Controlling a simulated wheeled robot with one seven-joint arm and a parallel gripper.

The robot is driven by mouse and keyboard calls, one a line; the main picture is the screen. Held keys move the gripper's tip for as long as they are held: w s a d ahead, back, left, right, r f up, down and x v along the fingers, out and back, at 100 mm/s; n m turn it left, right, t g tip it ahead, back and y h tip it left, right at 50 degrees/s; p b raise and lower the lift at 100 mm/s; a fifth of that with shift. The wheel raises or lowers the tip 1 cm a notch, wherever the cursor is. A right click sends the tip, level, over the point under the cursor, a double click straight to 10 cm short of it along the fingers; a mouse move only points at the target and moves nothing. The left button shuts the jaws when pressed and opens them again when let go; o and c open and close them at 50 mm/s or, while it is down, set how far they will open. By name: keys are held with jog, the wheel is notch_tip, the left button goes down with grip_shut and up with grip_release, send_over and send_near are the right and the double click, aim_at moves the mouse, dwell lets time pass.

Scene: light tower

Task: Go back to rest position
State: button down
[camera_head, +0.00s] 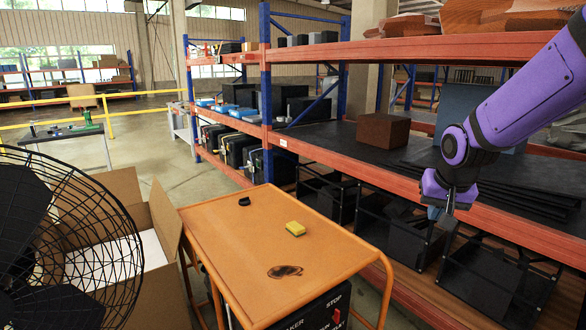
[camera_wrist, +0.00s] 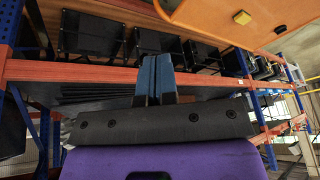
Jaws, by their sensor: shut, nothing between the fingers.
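My gripper (camera_head: 448,208) hangs from my purple arm at the right of the head view, in front of the rack shelf and to the right of the orange cart. Its fingers point down. In the wrist view the two blue fingers (camera_wrist: 154,80) are pressed together with nothing between them. The orange cart (camera_head: 240,222) stands in the lower middle of the head view. A small yellow block (camera_head: 295,228) and a small black ring-like piece (camera_head: 244,201) lie on its top, apart from my gripper.
The rack's orange beam (camera_head: 340,162) runs close by my gripper. A brown box (camera_head: 383,130) and dark flat sheets (camera_head: 480,170) lie on that shelf. Black crates (camera_head: 410,240) stand below. A black fan (camera_head: 60,240) and an open cardboard box (camera_head: 150,260) fill the lower left.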

jog(key=s+r+n, duration=0.1)
jog(key=s+r, duration=0.4)
jog(key=s, duration=0.7)
jog(key=s+r+n, duration=0.2)
jog(key=s+r, duration=0.3)
jog(key=s, duration=0.8)
jog(key=shift+s+r+t, duration=0.15)
jog(key=shift+r+t, duration=0.05)
jog(key=shift+t, duration=0.1)
jog(key=shift+a, duration=0.1)
